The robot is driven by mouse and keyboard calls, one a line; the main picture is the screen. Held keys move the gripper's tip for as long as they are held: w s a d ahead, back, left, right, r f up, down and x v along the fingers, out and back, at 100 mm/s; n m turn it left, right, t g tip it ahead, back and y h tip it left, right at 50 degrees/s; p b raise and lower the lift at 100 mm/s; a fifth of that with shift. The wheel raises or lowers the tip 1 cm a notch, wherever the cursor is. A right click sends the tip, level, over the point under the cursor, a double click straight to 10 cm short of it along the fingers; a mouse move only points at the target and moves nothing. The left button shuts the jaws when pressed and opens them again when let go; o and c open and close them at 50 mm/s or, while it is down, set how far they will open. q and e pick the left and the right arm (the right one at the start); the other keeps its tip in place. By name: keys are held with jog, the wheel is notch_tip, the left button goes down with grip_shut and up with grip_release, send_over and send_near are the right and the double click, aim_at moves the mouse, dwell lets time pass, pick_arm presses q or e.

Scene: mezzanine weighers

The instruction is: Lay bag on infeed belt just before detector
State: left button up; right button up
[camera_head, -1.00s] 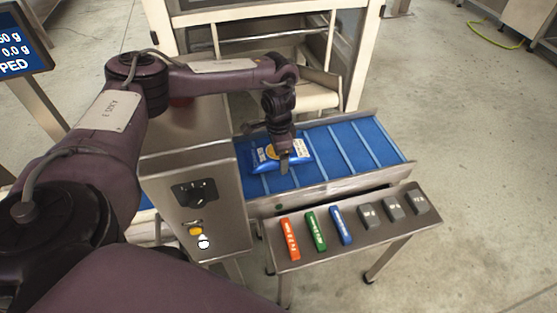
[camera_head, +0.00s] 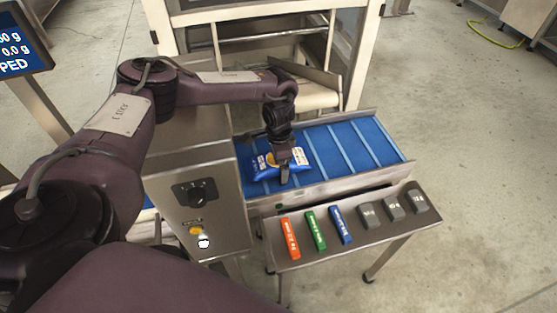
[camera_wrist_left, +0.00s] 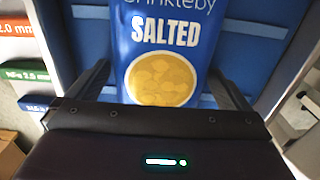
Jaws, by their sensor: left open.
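The blue bag (camera_head: 258,173) lies on the blue infeed belt (camera_head: 365,148), on its left part close to the steel detector housing (camera_head: 205,200). In the left wrist view the bag (camera_wrist_left: 166,30) reads "SALTED" and shows a round picture of yellow chips. My left gripper (camera_head: 284,174) is low over the bag and hides part of it. In the left wrist view its open fingers (camera_wrist_left: 162,75) stand on either side of the bag. I cannot tell whether a finger touches it. My right gripper is not in view.
A steel shelf (camera_head: 295,262) in front of the belt carries orange, green and blue test sticks and several grey blocks. A cream frame (camera_head: 190,20) stands behind the belt. A weight display (camera_head: 20,40) is at the far left. The belt's right part is clear.

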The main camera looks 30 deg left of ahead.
pick_arm(q)
notch_tip(320, 180, up, 9)
jog(key=shift+r+b, duration=0.1)
jog(key=shift+b, duration=0.45)
jog(key=shift+r+p, duration=0.55)
jog(key=shift+r, duration=0.95)
